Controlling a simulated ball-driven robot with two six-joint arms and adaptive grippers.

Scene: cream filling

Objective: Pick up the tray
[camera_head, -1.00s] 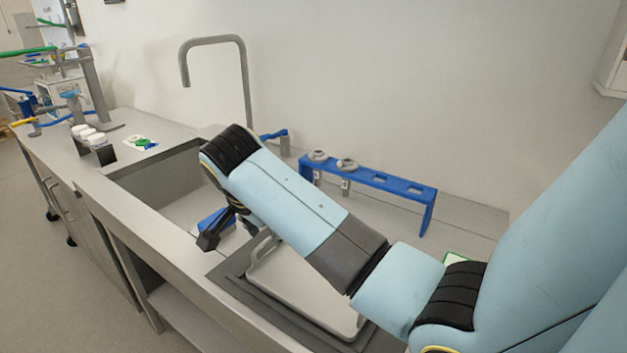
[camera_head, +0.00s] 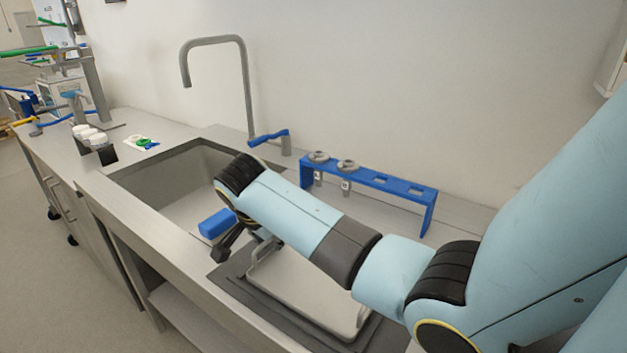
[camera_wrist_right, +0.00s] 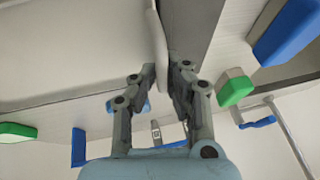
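The light grey tray (camera_head: 310,296) lies on a dark grey mat on the counter, right of the sink, with a handle at its sink-side end. My right arm covers part of it. My right gripper (camera_head: 226,243) is at that handle end, seen side-on in the head view. My left gripper is not in view.
The sink (camera_head: 170,190) with its tall tap (camera_head: 247,90) lies left of the tray. A blue block (camera_head: 217,223) is beside my gripper. A blue rack (camera_head: 400,186) stands behind the tray. White-lidded jars (camera_head: 90,135) stand far left. Green blocks (camera_wrist_right: 235,88) show in the wrist view.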

